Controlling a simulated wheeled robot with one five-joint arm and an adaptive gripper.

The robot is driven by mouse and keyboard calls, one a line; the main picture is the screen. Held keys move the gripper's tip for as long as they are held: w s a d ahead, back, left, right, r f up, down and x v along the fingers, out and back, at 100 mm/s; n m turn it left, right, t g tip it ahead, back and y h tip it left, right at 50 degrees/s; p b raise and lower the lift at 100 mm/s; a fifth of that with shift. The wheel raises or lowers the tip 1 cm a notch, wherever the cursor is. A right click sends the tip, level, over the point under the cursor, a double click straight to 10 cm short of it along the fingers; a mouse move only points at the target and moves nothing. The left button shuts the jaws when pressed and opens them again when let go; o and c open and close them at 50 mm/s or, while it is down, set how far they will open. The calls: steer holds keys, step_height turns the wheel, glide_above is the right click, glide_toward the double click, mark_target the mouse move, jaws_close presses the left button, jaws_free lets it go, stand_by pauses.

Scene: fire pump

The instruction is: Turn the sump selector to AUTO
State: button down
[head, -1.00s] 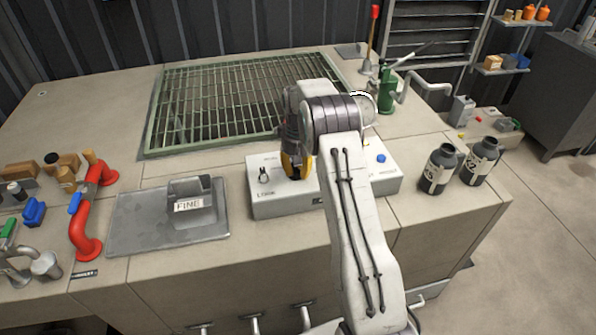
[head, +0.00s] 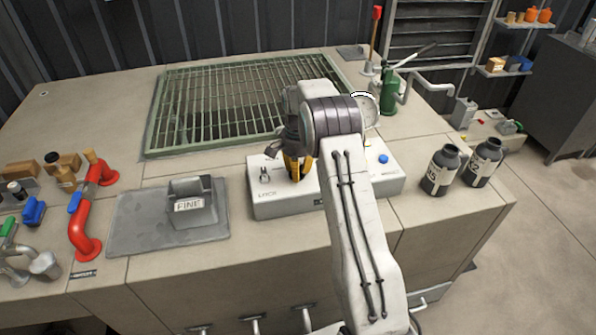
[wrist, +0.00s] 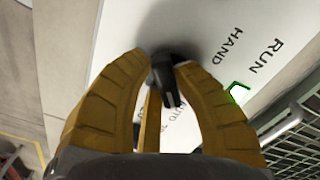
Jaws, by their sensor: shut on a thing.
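The sump selector is a black knob (wrist: 168,82) on a pale panel in the wrist view. My gripper (wrist: 166,66) has its yellow fingers closed around it. A white line on the knob's bar points towards the bottom of that view. Letters beyond its tip seem to read "UTO", partly hidden by a finger. The "HAND" label (wrist: 236,46) is to the upper right of the knob. In the head view my gripper (head: 297,168) reaches down onto the pale control box (head: 285,208), and the knob is hidden there.
A small toggle switch (head: 265,175) stands on the box left of my gripper, and a blue button (head: 383,159) is at its right. A "FINE" block (head: 192,203) sits on a grey plate at the left. Two dark bottles (head: 440,170) stand at the right.

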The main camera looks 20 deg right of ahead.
steer(key=shift+f+m, duration=0.1)
steer(key=shift+m, duration=0.7)
steer(key=c, duration=0.9)
jaws_free()
steer(key=shift+c, duration=0.2)
step_height(320, 180, up, 12)
stand_by(0.3)
